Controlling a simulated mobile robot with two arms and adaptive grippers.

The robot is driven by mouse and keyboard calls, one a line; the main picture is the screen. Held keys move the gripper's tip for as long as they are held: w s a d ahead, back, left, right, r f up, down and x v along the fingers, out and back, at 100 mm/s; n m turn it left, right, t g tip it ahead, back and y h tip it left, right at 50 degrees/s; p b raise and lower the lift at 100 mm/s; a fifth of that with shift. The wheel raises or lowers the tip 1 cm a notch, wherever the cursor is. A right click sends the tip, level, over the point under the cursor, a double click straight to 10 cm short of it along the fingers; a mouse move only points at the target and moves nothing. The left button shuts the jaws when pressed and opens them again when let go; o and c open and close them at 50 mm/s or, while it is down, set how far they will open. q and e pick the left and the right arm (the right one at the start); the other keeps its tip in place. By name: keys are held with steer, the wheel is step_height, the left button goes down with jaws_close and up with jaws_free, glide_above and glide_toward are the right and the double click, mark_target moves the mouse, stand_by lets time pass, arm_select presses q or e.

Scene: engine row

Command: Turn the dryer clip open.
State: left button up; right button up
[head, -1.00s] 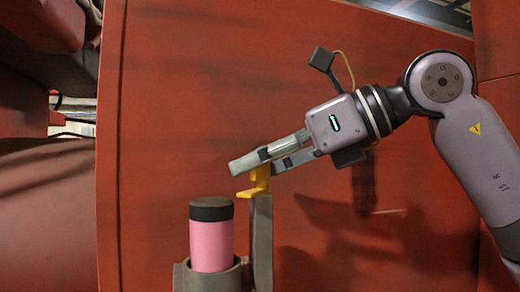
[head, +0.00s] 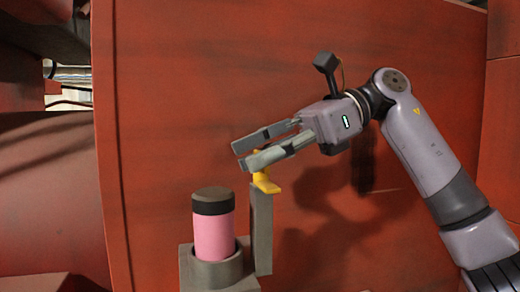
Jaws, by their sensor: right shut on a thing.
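The yellow dryer clip (head: 267,184) sits at the top of a grey upright post (head: 261,230). Its lower end points to the right and down, and a small part shows between the fingers. My right gripper (head: 243,156) comes in from the right and is shut on the clip, with its fingers reaching left past it. The pink dryer (head: 213,236) with a dark cap (head: 213,200) stands upright in a grey round holder (head: 219,272) beside the post. The fingers hide part of the clip. My left gripper is not in view.
A large red panel (head: 200,90) stands behind the holder and my right arm. A gap with pipes (head: 72,73) shows at the far left. The space above the dryer is free.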

stand_by(0.5)
steer(key=o, duration=1.2)
steer(key=v, duration=1.2)
steer(key=shift+w, duration=0.15)
